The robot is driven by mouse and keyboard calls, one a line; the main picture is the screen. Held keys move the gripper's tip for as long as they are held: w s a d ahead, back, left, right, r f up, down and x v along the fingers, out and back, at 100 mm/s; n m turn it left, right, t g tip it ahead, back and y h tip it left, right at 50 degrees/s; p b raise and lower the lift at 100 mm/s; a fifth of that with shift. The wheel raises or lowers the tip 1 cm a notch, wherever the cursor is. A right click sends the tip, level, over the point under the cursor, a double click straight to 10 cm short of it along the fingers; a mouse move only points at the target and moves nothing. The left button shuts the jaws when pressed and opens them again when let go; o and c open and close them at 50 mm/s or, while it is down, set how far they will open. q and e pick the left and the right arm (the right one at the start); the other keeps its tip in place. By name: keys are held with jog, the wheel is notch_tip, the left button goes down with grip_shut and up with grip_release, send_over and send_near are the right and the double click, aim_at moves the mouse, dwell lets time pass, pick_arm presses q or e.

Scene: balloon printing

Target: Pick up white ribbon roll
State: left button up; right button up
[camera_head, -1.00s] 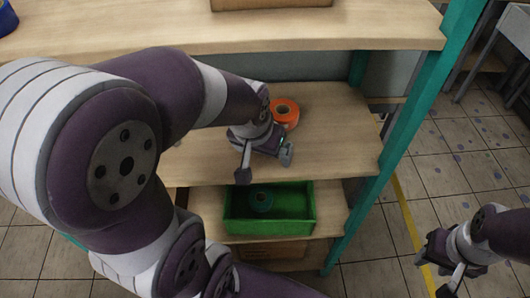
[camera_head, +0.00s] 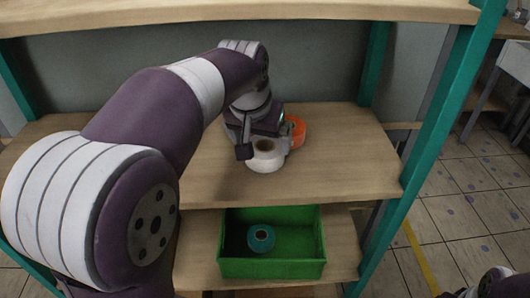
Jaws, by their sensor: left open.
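The white ribbon roll (camera_head: 266,158) lies flat on the middle shelf, near its front edge. My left gripper (camera_head: 265,146) is open just behind and over the roll, with a finger at each side of it. I cannot tell whether the fingers touch it. The gripper body hides the roll's back part. My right gripper (camera_head: 486,286) shows only in part at the bottom right corner, far from the roll, and its fingers are not clear.
An orange roll (camera_head: 297,132) stands close behind and right of the white roll. A green bin (camera_head: 272,269) holding a teal roll (camera_head: 261,238) sits on the shelf below. The upper shelf (camera_head: 300,10) overhangs. A teal post (camera_head: 431,130) bounds the right side; the middle shelf's right part is clear.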

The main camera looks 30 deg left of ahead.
aim_at(265, 146)
pick_arm(q)
jog(key=shift+w+a, duration=0.1)
jog(key=shift+w, duration=0.25)
jog(key=b+x, duration=0.2)
jog(key=x, duration=0.1)
jog(key=shift+w+x, duration=0.25)
jog(key=shift+x, duration=0.9)
jog(key=shift+r, duration=0.15)
jog(key=c, duration=0.8)
jog(key=shift+o, duration=0.2)
jog(key=shift+s, duration=0.1)
